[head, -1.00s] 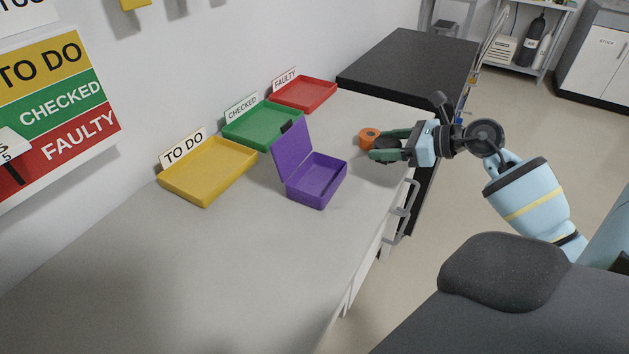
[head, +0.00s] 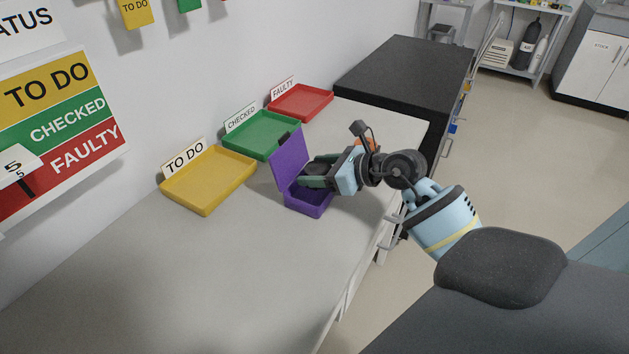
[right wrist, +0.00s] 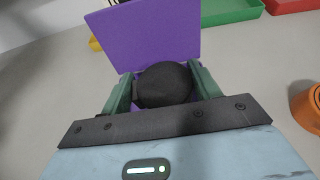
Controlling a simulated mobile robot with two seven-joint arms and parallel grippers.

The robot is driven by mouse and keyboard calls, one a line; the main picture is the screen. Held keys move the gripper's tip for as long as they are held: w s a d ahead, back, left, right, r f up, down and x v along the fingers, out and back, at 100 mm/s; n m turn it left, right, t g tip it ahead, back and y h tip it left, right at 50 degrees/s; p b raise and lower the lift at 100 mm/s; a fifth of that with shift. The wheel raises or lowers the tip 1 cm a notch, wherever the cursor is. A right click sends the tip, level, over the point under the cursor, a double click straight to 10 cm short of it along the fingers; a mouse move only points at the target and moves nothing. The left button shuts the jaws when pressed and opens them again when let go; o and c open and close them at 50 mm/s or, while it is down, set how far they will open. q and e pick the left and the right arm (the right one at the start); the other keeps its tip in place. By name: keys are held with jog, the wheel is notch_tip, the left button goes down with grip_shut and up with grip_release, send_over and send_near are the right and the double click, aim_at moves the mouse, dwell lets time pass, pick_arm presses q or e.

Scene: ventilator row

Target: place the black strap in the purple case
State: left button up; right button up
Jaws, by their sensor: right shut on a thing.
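The purple case (head: 309,203) stands on the counter with its lid raised on the left side. My right gripper (head: 312,174) is above the case's open box and partly covers it. It is shut on the black strap (right wrist: 164,84), a dark rounded bundle between the green fingers in the right wrist view. The purple lid (right wrist: 145,35) is right behind the strap in that view. The strap also shows dark between the fingers in the head view (head: 317,169). I cannot tell whether it touches the case. My left gripper is not in view.
A yellow tray (head: 208,203), a green tray (head: 262,151) and a red tray (head: 301,117) stand along the wall behind the case. An orange round thing (right wrist: 306,104) stands right of the gripper. The front of the counter (head: 220,290) is clear.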

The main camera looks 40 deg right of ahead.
jog(key=f, duration=0.1)
jog(key=a+f, duration=0.1)
jog(key=f, duration=0.1)
jog(key=shift+w, duration=0.2)
jog(key=shift+d+f, duration=0.1)
jog(key=shift+f, duration=0.15)
jog(key=o, duration=1)
jog(key=shift+f, duration=0.15)
